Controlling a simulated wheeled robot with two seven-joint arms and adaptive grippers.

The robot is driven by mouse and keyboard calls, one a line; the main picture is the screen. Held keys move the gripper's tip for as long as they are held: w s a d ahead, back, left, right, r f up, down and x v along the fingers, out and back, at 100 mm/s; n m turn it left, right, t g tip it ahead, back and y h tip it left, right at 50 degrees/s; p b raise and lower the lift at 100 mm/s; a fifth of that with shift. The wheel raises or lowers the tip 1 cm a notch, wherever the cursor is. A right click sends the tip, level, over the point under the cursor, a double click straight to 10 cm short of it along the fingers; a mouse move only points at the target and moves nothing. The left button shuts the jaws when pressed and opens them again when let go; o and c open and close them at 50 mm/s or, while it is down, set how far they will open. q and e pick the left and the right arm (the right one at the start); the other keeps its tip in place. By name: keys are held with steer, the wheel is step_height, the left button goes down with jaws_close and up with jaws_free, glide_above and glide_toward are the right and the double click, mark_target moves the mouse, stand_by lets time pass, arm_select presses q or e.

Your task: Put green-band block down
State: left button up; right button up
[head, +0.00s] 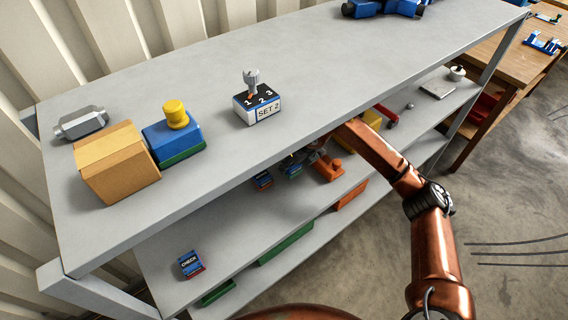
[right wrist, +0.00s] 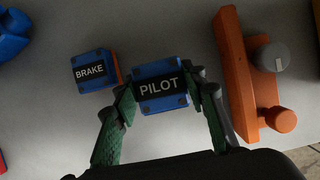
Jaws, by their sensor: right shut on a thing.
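The green-band block is a small blue block labelled PILOT (right wrist: 162,87) in the right wrist view. In the head view it shows small, with a green lower edge (head: 294,170), over the middle shelf. My right gripper (right wrist: 160,92) has its two green-padded fingers shut on the block's left and right sides. In the head view the right gripper (head: 304,158) is partly hidden under the top shelf's edge. I cannot tell whether the block touches the shelf. My left gripper is not in view.
A blue BRAKE block (right wrist: 92,70) stands close left of the held block. An orange fixture with a grey knob (right wrist: 244,75) stands to its right. A CHECK block (head: 190,264) sits farther left on the middle shelf (head: 225,235), with bare surface between. The top shelf (head: 330,65) overhangs.

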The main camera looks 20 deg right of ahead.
steer(key=w, duration=0.2)
steer(key=w+a, duration=0.1)
steer(key=shift+w+a+f, duration=0.1)
steer(key=shift+w+a, duration=0.1)
steer(key=shift+w, duration=0.2)
step_height(320, 180, down, 3)
steer(key=shift+f+b, duration=0.2)
steer(key=shift+b, duration=0.4)
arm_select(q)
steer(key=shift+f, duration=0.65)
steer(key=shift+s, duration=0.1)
arm_select(e)
steer(key=o, duration=1.6)
steer(key=shift+c, duration=0.2)
